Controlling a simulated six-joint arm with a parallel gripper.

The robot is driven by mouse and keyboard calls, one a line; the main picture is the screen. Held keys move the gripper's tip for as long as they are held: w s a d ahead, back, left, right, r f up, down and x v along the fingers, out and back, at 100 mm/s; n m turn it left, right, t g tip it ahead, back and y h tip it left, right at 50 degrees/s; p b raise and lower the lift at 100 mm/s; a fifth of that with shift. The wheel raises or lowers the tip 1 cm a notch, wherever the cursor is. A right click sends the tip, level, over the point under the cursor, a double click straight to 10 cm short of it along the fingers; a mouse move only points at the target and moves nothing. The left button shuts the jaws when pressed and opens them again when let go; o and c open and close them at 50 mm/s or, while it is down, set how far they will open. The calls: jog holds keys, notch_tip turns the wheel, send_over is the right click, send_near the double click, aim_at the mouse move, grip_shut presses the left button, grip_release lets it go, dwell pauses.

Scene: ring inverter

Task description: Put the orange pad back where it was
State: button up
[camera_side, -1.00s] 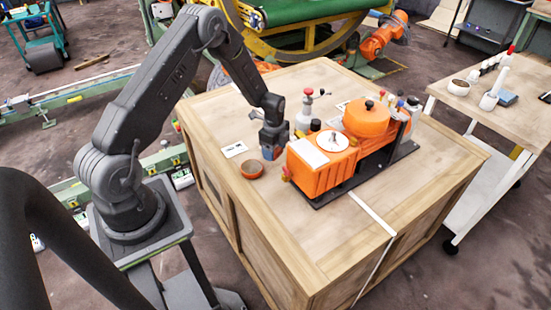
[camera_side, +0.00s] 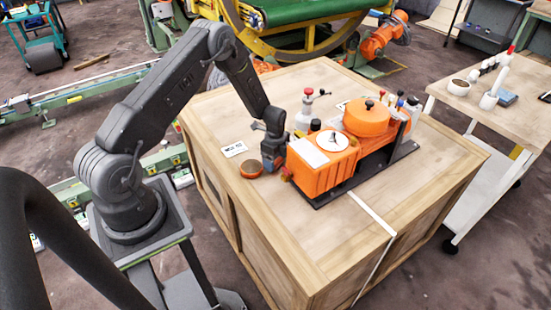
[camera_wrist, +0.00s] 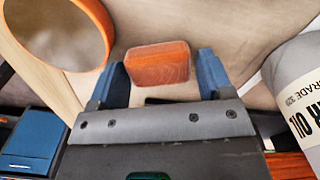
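The orange pad (camera_wrist: 158,63), a small rounded block with a paler top edge, shows in the wrist view between the two blue fingertips of my gripper (camera_wrist: 160,78). A gap shows between the pad and the right finger; the left finger is very close to it. I cannot tell whether the pad rests on the wood or how far below the fingers it is. In the side view my gripper (camera_side: 273,161) is low over the crate, between the round orange-rimmed dish (camera_side: 251,169) and the orange machine (camera_side: 320,172). The pad is not clear there.
The dish (camera_wrist: 62,30) fills the upper left of the wrist view. A grey oil container (camera_wrist: 298,90) stands close at right. A white card (camera_side: 234,149) lies behind the dish. A red-topped bottle (camera_side: 305,112) stands behind the machine. The crate's front top (camera_side: 300,235) is clear.

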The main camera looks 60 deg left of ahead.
notch_tip(320, 180, up, 12)
jog(key=s+d+r+n+t, duration=0.1)
jog(key=s+d+r+n, duration=0.1)
jog(key=d+r, duration=0.35)
jog(key=s+d+r+n+t, duration=0.1)
jog(key=s+d+r+n, duration=0.1)
jog(key=r, duration=0.6)
jog(key=s+d+r+n+t, duration=0.1)
jog(key=s+d+r+n, duration=0.15)
jog(key=r, duration=0.35)
jog(key=s+d+r+n+t, duration=0.1)
jog(key=s+d+r+n, duration=0.2)
jog(key=s, duration=0.5)
jog(key=s+d+r+n+t, duration=0.1)
jog(key=s+d+r+n, duration=0.3)
jog(key=s, duration=0.5)
jog(key=shift+s+d+r+t, duration=0.15)
jog(key=shift+d+r+t, duration=0.15)
jog(key=shift+d, duration=0.75)
